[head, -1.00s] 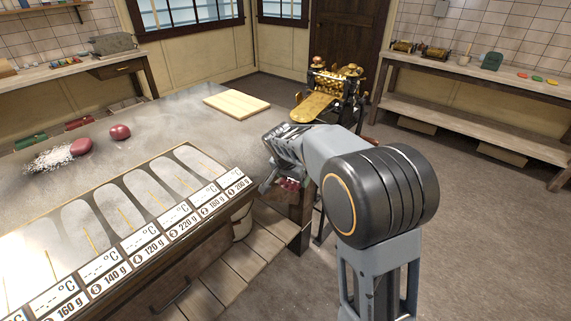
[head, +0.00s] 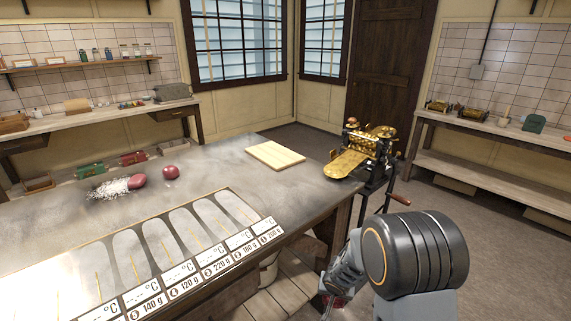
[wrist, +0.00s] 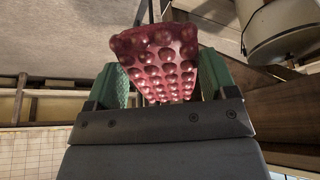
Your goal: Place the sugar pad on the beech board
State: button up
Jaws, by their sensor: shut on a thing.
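The beech board (head: 275,154) lies flat and bare on the far right corner of the grey metal table. In the wrist view a red slab with rows of round bumps, which I take as the sugar pad (wrist: 155,58), sits between the green jaws of my gripper (wrist: 168,84). The gripper is shut on it. In the head view my gripper (head: 337,290) is low at the bottom, off the table's front edge and well below and in front of the board. Only a bit of red shows there; my arm hides much of the gripper.
A brass drop roller (head: 362,150) on a stand is just right of the board. Two red lumps (head: 170,172) and white powder (head: 112,187) are on the table's left part. Marked weight plates (head: 185,280) line its front edge. The floor at right is open.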

aim_at(277, 155)
jog(key=z, duration=1.3)
jog(key=i, duration=5.5)
jog(key=u, duration=3)
jog(key=i, duration=2.05)
